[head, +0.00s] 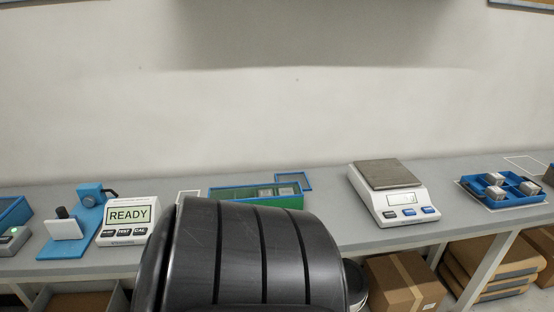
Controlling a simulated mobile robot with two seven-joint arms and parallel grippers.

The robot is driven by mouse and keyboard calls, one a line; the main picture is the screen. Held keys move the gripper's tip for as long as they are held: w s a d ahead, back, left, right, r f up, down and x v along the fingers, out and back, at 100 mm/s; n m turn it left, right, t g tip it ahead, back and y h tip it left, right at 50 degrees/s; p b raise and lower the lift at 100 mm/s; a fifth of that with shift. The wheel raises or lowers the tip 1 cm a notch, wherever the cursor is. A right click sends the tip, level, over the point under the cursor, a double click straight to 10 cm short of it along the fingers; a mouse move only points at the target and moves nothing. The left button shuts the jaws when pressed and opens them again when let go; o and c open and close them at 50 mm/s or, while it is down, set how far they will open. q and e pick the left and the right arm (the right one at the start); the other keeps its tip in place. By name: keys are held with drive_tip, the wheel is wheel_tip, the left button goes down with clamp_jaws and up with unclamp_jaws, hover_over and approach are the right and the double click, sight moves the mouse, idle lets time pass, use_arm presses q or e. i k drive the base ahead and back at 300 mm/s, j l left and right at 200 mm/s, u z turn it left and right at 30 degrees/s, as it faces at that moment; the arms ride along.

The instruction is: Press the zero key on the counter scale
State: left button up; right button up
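The counter scale (403,199) is white with a grey metal weighing plate (388,174) on top. It stands on the grey bench, right of centre in the head view. Its front has a small display and a row of keys (410,213), some of them blue. The key labels are too small to read, so I cannot tell which is the zero key. The plate is bare. Neither of my grippers shows in the head view. A large black ribbed part of my own body fills the lower middle and hides part of the bench.
Left of the scale are a green and blue tray (256,194), a white device (128,219) reading READY and a blue stand (80,222). To the right is a blue divided tray (504,189) with metal blocks. Cardboard boxes (404,283) sit beneath the bench (345,237).

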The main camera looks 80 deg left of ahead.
sight(410, 212)
drive_tip(key=u, duration=1.5)
drive_tip(key=j+u, duration=0.3)
drive_tip(key=u, duration=0.15)
drive_tip(key=i+j+u, duration=0.1)
drive_tip(key=j+u, duration=0.2)
drive_tip(key=u, duration=0.15)
